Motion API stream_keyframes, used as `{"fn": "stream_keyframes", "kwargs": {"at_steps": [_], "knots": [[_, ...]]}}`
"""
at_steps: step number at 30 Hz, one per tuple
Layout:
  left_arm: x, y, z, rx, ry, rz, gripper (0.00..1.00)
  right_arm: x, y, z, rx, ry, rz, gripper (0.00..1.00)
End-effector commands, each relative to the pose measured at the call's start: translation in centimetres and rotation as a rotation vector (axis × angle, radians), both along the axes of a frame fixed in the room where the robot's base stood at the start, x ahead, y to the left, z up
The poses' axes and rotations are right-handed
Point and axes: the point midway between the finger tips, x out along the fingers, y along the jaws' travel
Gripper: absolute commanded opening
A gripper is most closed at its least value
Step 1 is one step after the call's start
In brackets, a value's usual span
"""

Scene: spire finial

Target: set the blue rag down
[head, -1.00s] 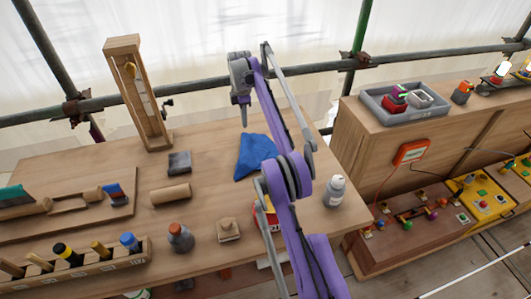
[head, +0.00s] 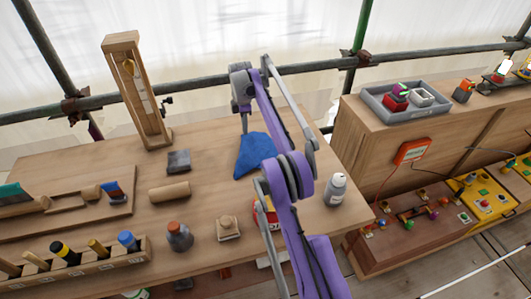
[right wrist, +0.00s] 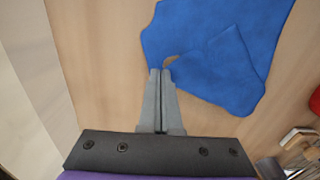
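The blue rag (head: 257,155) lies spread and creased on the wooden workbench. In the right wrist view the blue rag (right wrist: 220,50) shows a folded flap and a small gap in its near edge. My right gripper (head: 244,130) points down at the rag's far-left corner. In the right wrist view my right gripper (right wrist: 161,73) has its fingers together, with the rag's edge at the tips; it looks shut on that edge. The pinched bit itself is barely visible. My left gripper is in neither view.
A dark grey block (head: 179,161) and a wooden cylinder (head: 169,192) lie left of the rag. A tall wooden frame (head: 137,92) stands at the back left.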

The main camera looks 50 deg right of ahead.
Motion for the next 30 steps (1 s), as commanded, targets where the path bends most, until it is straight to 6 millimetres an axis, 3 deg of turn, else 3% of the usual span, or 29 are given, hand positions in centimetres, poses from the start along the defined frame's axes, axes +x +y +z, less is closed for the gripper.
{"fn": "stream_keyframes", "kwargs": {"at_steps": [4,14,17,27,30], "knots": [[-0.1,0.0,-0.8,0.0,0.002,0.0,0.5,0.0,0.0,-1.5,0.0,0.0,0.0,0.0],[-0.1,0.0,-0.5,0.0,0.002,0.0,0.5,0.0,0.0,-1.2,0.0,0.0,0.0,0.0],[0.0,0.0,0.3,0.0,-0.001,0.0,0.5,0.0,0.0,-0.3,0.0,-0.001,0.0,0.0],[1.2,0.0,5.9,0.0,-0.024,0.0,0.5,0.1,0.0,6.6,0.0,-0.004,0.0,0.0],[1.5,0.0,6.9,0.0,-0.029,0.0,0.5,0.1,0.0,7.8,0.0,-0.004,0.0,0.0]]}}
